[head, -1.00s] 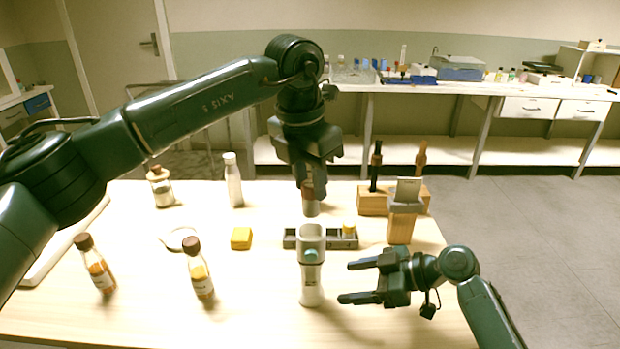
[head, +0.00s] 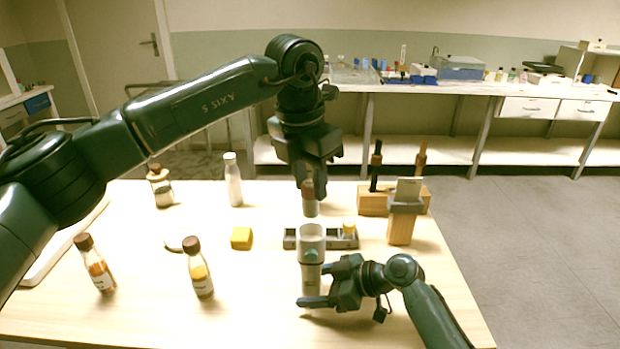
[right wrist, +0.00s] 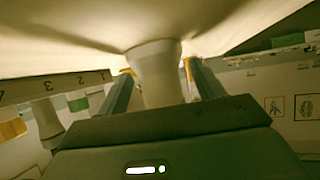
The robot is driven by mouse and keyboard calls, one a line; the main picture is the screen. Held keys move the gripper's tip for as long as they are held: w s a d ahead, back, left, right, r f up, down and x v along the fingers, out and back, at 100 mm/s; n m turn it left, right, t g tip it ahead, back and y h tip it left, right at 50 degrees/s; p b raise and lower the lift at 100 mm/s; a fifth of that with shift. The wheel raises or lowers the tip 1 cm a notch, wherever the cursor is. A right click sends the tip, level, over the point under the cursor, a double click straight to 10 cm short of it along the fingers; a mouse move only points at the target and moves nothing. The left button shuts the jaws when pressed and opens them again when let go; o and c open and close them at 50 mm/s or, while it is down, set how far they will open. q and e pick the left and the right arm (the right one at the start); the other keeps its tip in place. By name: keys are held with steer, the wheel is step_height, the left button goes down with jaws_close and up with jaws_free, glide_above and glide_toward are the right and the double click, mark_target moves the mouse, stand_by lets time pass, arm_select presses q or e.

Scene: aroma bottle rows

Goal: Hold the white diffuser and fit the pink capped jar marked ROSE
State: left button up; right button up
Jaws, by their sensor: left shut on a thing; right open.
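The white diffuser (head: 311,240) stands upright at the front middle of the table, with a small green spot on its side. My right gripper (head: 307,282) is open, with its fingers on either side of the diffuser's lower stem. In the right wrist view the pale stem (right wrist: 158,75) shows between the two fingers (right wrist: 160,92), apparently with gaps. My left gripper (head: 308,182) points down behind the diffuser, shut on a small jar (head: 310,207) with a reddish-brown cap. I cannot read a label on this jar or tell if it touches the table.
A dark tray (head: 292,240) with a yellow-topped jar is behind the diffuser. A wooden stand (head: 400,228) and dark-bottle rack (head: 372,203) are right of it.

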mark_target(311, 211)
steer(key=shift+c, duration=0.4)
steer(key=c, duration=0.7)
steer(key=shift+o, duration=0.2)
arm_select(q)
steer(key=shift+f, duration=0.15)
steer(key=shift+f, duration=1.25)
steer(key=shift+f, duration=0.2)
steer(key=shift+f, duration=1.7)
steer(key=o, duration=1)
